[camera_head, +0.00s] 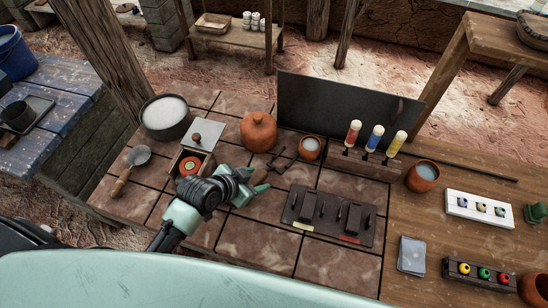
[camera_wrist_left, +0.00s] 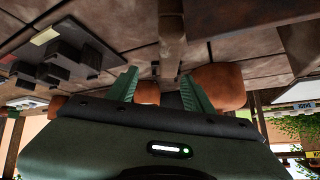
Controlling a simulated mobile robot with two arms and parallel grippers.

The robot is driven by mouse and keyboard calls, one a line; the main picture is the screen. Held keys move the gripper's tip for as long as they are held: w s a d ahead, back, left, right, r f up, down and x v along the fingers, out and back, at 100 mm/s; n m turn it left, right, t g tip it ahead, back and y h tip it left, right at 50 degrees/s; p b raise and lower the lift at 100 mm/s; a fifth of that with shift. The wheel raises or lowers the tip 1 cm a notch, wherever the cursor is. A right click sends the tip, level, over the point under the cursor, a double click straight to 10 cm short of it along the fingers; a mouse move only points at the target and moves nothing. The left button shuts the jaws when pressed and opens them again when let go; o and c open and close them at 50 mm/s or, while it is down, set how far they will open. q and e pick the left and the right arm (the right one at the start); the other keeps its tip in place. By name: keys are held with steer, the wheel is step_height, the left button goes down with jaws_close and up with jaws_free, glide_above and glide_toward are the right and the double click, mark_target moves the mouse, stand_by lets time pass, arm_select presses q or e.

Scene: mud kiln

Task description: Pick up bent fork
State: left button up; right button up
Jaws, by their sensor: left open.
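A dark, thin, bent-looking metal piece (camera_head: 281,161), perhaps the bent fork, lies on the tiled worktop between the lidded orange pot and the small orange cup; its exact shape is too small to tell. My left gripper (camera_head: 257,180) is open and empty, low over the tiles, just left of and nearer than this piece. In the left wrist view the two green fingers (camera_wrist_left: 160,88) stand apart. A brownish rod (camera_wrist_left: 172,38) shows beyond them, and I cannot tell whether it is the fork. My right gripper is not in view.
The lidded orange pot (camera_head: 258,131) and small orange cup (camera_head: 310,148) stand close behind. A drawered box (camera_head: 201,136) is left of my gripper. A dark plate with blocks (camera_head: 329,216) lies to the right. A bottle rack (camera_head: 365,164) stands beyond it.

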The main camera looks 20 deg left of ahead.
mark_target(264, 172)
arm_select(q)
steer(key=w, duration=0.1)
steer(key=w+f, duration=0.1)
steer(key=shift+w+d+f, duration=0.15)
steer(key=shift+w+d, duration=0.05)
steer(key=shift+w, duration=0.2)
steer(key=shift+w+d+f+p, duration=0.2)
steer(key=shift+f+p, duration=0.05)
steer(key=shift+p, duration=0.05)
steer(key=x, duration=0.2)
steer(key=p+x, duration=0.1)
steer(key=x, duration=0.1)
steer(key=shift+w+a, duration=0.15)
steer(key=shift+w, duration=0.2)
steer(key=shift+w+f, duration=0.15)
steer(key=shift+f, duration=0.1)
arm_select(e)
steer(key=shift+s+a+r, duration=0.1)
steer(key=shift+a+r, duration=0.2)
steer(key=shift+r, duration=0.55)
arm_select(q)
jaws_close()
